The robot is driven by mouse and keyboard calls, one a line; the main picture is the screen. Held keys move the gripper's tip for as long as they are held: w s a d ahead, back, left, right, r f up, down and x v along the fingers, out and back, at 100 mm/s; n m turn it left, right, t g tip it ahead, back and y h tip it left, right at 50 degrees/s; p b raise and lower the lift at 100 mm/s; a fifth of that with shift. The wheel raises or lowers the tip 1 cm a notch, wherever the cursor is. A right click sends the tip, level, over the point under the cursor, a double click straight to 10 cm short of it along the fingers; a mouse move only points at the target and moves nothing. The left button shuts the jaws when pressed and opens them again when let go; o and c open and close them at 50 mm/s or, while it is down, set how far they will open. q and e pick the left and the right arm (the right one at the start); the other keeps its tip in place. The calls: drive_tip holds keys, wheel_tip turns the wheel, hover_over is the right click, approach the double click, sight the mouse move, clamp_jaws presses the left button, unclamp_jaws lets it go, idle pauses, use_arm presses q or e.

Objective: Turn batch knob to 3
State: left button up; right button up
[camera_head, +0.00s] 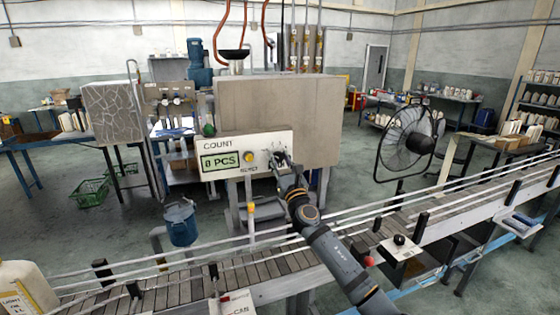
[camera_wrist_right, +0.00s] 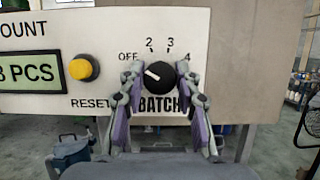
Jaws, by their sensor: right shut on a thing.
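The batch knob (camera_wrist_right: 160,77) is a round black dial with a white pointer mark, on the pale control panel (camera_head: 243,151). Its scale reads OFF, 2, 3 and 4, with BATCH below. The white mark points left and slightly up, towards the OFF side rather than the 3. My right gripper (camera_head: 281,160) is at the panel, and in the right wrist view its fingers (camera_wrist_right: 162,97) are shut on the knob's left and right sides. In the head view the gripper mostly hides the knob. My left gripper is not in view.
A yellow reset button (camera_wrist_right: 85,68) and the green count display (camera_head: 221,161) sit left of the knob. The slatted conveyor (camera_head: 185,297) runs below, under my right arm. A large grey box (camera_head: 290,110) stands behind the panel, and a fan (camera_head: 408,138) stands to the right.

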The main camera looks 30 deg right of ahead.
drive_tip(key=m+h, duration=0.1)
drive_tip(key=m, duration=0.1)
drive_tip(key=m+g+h, duration=0.1)
drive_tip(key=m+h, duration=0.1)
drive_tip(key=m, duration=0.1)
drive_tip(key=shift+a+m, duration=0.1)
drive_tip(key=shift+m, duration=0.2)
drive_tip(key=m+g+h, duration=0.1)
drive_tip(key=m, duration=0.2)
drive_tip(key=m+g, duration=0.1)
drive_tip(key=m, duration=0.2)
drive_tip(key=shift+r+h, duration=0.1)
drive_tip(key=shift+h, duration=0.3)
drive_tip(key=m+g, duration=0.1)
drive_tip(key=m, duration=0.1)
drive_tip(key=m+p, duration=0.1)
drive_tip(key=m, duration=0.1)
drive_tip(key=shift+g+h, duration=0.4)
drive_tip(key=shift+m+g+p, duration=0.65)
drive_tip(key=shift+m+g, duration=0.25)
drive_tip(key=shift+m, duration=1.3)
drive_tip(key=o, duration=1.1)
drive_tip(key=shift+o, duration=0.2)
drive_tip(key=shift+a, duration=0.1)
